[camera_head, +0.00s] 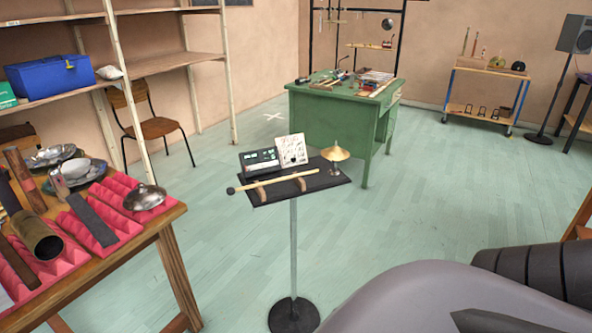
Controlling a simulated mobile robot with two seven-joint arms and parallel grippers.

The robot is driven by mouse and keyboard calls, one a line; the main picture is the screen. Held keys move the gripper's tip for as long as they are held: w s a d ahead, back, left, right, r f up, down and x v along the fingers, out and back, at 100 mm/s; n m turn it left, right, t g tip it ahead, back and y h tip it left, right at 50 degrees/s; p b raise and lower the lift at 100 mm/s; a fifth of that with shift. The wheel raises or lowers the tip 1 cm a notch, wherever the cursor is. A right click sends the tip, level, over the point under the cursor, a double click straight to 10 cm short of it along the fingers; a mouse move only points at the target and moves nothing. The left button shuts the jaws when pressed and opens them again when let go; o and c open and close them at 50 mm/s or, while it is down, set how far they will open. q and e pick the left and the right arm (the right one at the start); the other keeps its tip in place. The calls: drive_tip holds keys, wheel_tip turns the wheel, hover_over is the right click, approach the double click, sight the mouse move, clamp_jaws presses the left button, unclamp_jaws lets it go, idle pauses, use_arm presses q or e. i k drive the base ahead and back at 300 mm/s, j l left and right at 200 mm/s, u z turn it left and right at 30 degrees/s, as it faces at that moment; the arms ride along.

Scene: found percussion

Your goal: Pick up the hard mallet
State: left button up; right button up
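A mallet (284,179) with a pale wooden shaft and a small dark round head lies on a black stand tray (262,197). Its head points left and sticks out past the tray's left edge. The shaft rests across two small wooden supports. I cannot tell from the picture how hard the head is. No other mallet shows on the tray. Neither of my grippers can be made out; only grey and dark parts of my own body show at the bottom right.
The tray also holds a dark device (259,160), a white card (292,150) and a small brass cymbal (335,153). Its thin pole stands on a round base (293,316). A wooden table (130,247) with pink foam stands left. A green desk (335,122) stands behind. Floor between is clear.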

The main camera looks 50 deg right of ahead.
sight(231, 191)
drive_tip(key=z, duration=1.4)
drive_tip(key=i+l+u, duration=0.1)
drive_tip(key=l, duration=0.25)
drive_tip(key=i+l, duration=0.25)
drive_tip(key=i+l+u, duration=0.15)
drive_tip(key=l, duration=0.3)
drive_tip(key=i+l+u, duration=0.1)
drive_tip(key=l, duration=0.25)
drive_tip(key=i+l, duration=0.2)
drive_tip(key=l, duration=0.15)
drive_tip(key=u, duration=0.05)
